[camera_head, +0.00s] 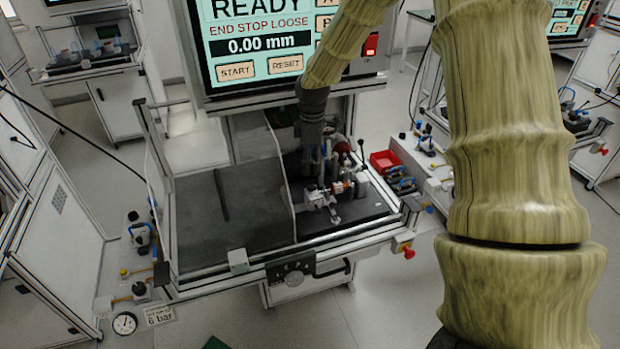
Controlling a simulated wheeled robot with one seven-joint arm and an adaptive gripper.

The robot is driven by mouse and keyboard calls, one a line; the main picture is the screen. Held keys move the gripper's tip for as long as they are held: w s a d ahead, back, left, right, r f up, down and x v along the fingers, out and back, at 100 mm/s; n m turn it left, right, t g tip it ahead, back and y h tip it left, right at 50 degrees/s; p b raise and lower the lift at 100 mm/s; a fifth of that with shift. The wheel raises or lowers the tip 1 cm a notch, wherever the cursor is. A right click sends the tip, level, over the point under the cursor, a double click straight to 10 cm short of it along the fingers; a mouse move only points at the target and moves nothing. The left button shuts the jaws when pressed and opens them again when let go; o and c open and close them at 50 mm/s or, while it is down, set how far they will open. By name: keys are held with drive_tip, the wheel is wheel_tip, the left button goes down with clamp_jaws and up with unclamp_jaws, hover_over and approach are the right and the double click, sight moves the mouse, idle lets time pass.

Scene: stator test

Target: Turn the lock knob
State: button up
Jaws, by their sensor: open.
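My gripper (323,180) is at the end of my yellowish arm, pointing down over the metal test fixture (333,203) on the right half of the bench. It is open, and its dark fingers are small and blend with the fixture parts. I cannot tell whether it touches anything. Which part is the lock knob is not clear; small parts of the fixture behind and under my fingers are hidden.
A screen (264,45) reading READY, END STOP LOOSE and 0.00 mm stands behind the bench. A clear panel (279,165) divides the bench top; the dark left half (225,215) is mostly free. A red bin (384,161) and a red button (408,252) are at right.

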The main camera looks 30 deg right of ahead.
sight(312, 184)
drive_tip(key=shift+w+f+p, duration=0.1)
drive_tip(key=shift+f+p, duration=1.1)
drive_tip(key=shift+f, duration=2.9)
drive_tip(key=shift+c, duration=0.2)
drive_tip(key=c, duration=1)
